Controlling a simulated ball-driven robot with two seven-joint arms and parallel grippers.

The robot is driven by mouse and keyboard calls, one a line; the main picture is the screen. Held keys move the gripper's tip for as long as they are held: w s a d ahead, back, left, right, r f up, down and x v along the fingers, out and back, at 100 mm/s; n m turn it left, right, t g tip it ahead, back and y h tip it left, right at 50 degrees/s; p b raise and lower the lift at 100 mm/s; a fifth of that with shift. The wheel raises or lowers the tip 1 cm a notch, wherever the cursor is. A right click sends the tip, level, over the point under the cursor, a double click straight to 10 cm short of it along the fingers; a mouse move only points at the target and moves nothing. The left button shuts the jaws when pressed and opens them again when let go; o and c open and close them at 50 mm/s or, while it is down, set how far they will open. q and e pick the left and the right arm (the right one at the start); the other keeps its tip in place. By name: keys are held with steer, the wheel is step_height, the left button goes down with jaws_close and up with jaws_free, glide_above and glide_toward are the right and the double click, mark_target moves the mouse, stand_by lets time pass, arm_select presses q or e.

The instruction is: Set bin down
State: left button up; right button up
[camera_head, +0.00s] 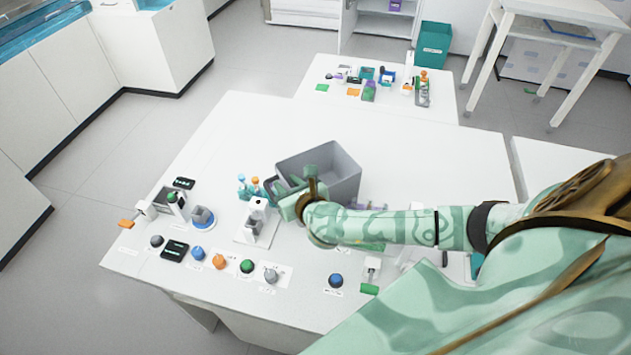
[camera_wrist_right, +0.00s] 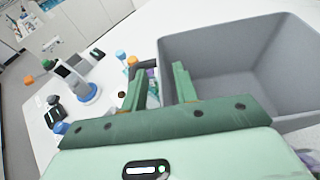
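The grey open-topped bin (camera_head: 345,185) is on or just above the middle of the white table in the head view; I cannot tell if its base touches. In the right wrist view the bin (camera_wrist_right: 225,60) fills the upper right and looks empty inside. My right gripper (camera_head: 290,192) is at the bin's left side. Its two green fingers (camera_wrist_right: 160,80) are apart, with a gap between them. The bin's near side edge lies in line with that gap, one finger appearing over the bin and the other outside it. My left gripper is not in view.
The white table (camera_head: 420,160) is clear behind and right of the bin. A white device (camera_head: 257,215) stands close in front of the gripper. Blue and orange capped items (camera_head: 250,187) are left of it. Several coloured knobs (camera_head: 220,262) line the front edge. A smaller table (camera_head: 310,75) stands behind.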

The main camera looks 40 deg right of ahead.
jaws_close()
stand_by(1.3)
